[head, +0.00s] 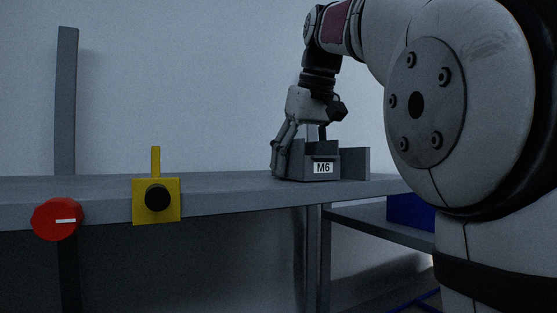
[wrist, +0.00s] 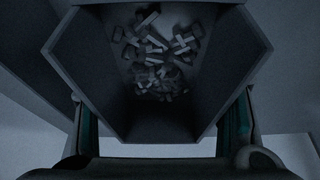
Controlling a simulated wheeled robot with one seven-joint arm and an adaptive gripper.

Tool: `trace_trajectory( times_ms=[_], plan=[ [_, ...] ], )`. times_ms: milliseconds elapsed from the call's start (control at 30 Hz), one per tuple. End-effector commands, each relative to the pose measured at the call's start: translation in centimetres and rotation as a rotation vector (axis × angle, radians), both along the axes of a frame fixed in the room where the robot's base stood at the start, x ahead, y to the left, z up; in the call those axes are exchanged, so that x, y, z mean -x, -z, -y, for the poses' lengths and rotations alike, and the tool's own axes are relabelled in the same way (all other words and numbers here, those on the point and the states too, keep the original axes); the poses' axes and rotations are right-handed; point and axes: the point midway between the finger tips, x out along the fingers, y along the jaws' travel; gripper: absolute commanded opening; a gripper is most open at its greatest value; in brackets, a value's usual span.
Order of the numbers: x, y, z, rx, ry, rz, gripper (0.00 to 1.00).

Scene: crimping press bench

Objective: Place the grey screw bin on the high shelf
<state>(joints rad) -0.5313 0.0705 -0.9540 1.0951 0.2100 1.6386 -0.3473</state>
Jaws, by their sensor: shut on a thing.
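The grey screw bin (head: 322,166), with a white "M6" label on its front, is at the right end of the upper grey shelf (head: 230,188). Its base appears at shelf level; I cannot tell whether it bears fully on the surface. My gripper (head: 290,150) comes down from above, shut on the bin. In the wrist view the bin (wrist: 160,125) is seen from above, its inside holding several small screws (wrist: 155,55). My gripper's two fingers (wrist: 160,140) show on either side of the bin's near end.
A red knob (head: 57,219) and a yellow box with a black knob (head: 157,198) sit at the shelf's front edge. A grey upright post (head: 66,100) stands at left. A lower shelf (head: 370,221) holds a blue bin (head: 408,212). The shelf's middle is clear.

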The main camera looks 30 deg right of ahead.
Motion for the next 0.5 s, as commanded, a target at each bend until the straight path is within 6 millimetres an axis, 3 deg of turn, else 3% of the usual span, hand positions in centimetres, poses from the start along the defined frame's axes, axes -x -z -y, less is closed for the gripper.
trace_trajectory(
  times_ms=[333,367,433,500],
  plan=[
    [-0.05,0.19,-0.01,0.0,0.0,0.002,0.17],
    [-0.07,0.22,-0.01,0.0,0.0,0.001,0.7],
    [-0.07,0.22,-0.01,0.001,0.0,0.001,0.84],
    [-0.07,0.22,-0.01,0.001,0.0,0.0,0.84]
  ],
)
